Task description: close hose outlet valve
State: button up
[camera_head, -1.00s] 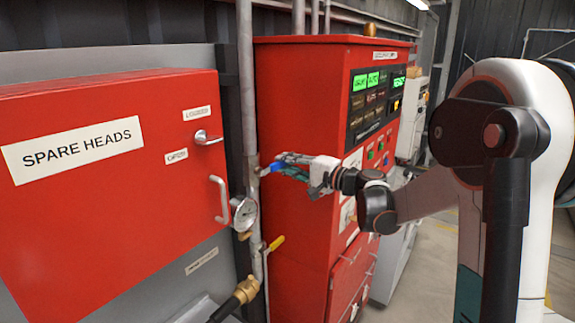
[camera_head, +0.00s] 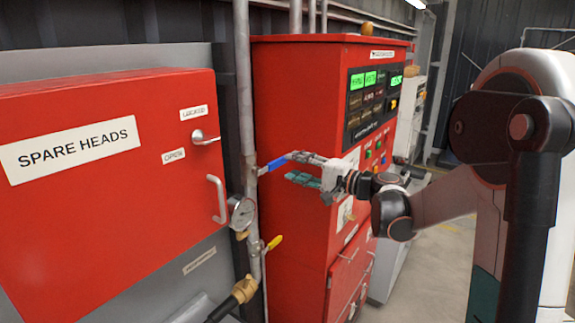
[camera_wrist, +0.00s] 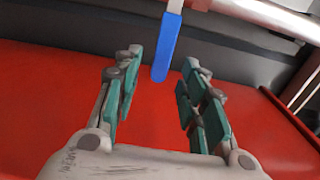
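A blue lever handle (camera_head: 277,164) sticks out to the right from the vertical grey pipe (camera_head: 245,110). A yellow lever handle (camera_head: 275,242) sits lower on the same pipe, above a brass coupling (camera_head: 245,289) with a dark hose. I cannot tell from labels which lever is the hose outlet valve. My gripper (camera_head: 294,168) is open and empty, just right of the blue handle. In the wrist view, the blue handle (camera_wrist: 167,48) lies ahead, between the lines of the two spread teal-padded fingers (camera_wrist: 162,75). Contact with it is not visible.
A red pump control cabinet (camera_head: 300,80) with lit displays stands close behind my gripper. A red SPARE HEADS cabinet (camera_head: 110,220) with a handle is at left. A round gauge (camera_head: 242,212) sits on the pipe between the levers. Open floor (camera_head: 435,250) lies right.

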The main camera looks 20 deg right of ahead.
jog(key=v, duration=0.7)
jog(key=shift+s+d, duration=0.2)
jog(key=shift+s, duration=0.1)
